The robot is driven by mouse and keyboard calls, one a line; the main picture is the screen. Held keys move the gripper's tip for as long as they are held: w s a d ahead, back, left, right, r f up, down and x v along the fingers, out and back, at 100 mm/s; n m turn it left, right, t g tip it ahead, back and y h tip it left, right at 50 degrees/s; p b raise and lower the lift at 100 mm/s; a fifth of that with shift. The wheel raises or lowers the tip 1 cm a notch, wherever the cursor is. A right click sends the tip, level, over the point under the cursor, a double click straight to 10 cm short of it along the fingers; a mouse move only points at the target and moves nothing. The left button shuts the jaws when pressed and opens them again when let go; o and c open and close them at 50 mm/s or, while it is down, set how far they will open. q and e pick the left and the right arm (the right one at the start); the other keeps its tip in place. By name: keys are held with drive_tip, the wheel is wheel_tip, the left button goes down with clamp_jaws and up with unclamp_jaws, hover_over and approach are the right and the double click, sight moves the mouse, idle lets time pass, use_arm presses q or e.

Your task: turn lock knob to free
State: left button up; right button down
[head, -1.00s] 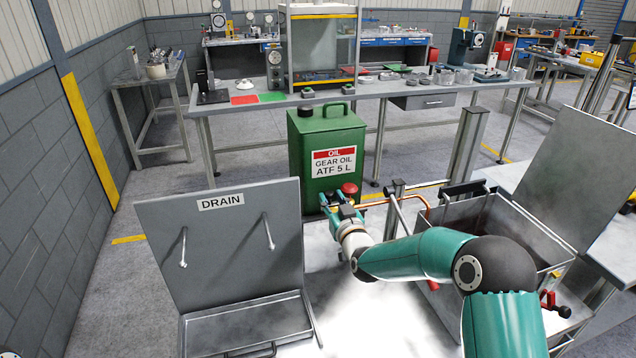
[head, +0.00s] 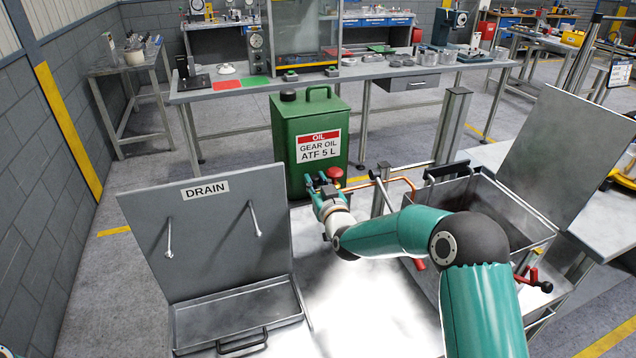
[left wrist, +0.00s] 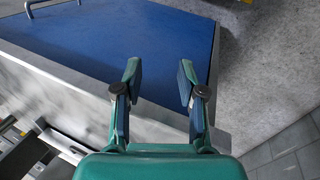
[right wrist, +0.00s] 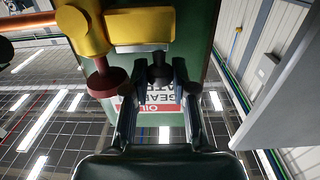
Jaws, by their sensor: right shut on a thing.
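In the right wrist view a small dark knob (right wrist: 158,72), which looks like the lock knob, sits between the fingers of my right gripper (right wrist: 157,84). The gripper is shut on it. How the knob is turned cannot be told. A yellow fitting (right wrist: 140,26) is just above it, with a red round knob (right wrist: 107,82) to the left. In the head view my right gripper (head: 318,182) is in front of the green oil can, beside the red knob (head: 334,173); the dark knob is hidden there. My left gripper (left wrist: 159,75) is open and empty above a blue surface.
The green gear oil can (head: 305,112) stands behind the fitting. A drain tray with an upright panel (head: 210,235) is at left. An open metal bin (head: 485,200) and a copper pipe (head: 402,184) are at right. The blue surface (left wrist: 165,35) has a grey edge.

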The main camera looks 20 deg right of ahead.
drive_tip(key=shift+a+f+m+h+b, duration=0.15)
drive_tip(key=shift+m+h+b, duration=0.55)
drive_tip(key=shift+h+b, duration=0.35)
drive_tip(key=shift+a+m+h+b, duration=0.1)
drive_tip(key=shift+m+h+b, duration=0.4)
drive_tip(key=shift+h, duration=0.55)
drive_tip(key=shift+w+r+m+g+h, duration=0.1)
drive_tip(key=shift+m+g+h, duration=0.4)
drive_tip(key=shift+m+h, duration=0.45)
drive_tip(key=shift+r+m+g+h, duration=0.1)
drive_tip(key=shift+m+g+h, duration=0.5)
drive_tip(key=shift+h, duration=0.65)
drive_tip(key=c, duration=1.2)
unclamp_jaws()
drive_tip(key=shift+c, duration=0.2)
drive_tip(key=shift+a, duration=0.15)
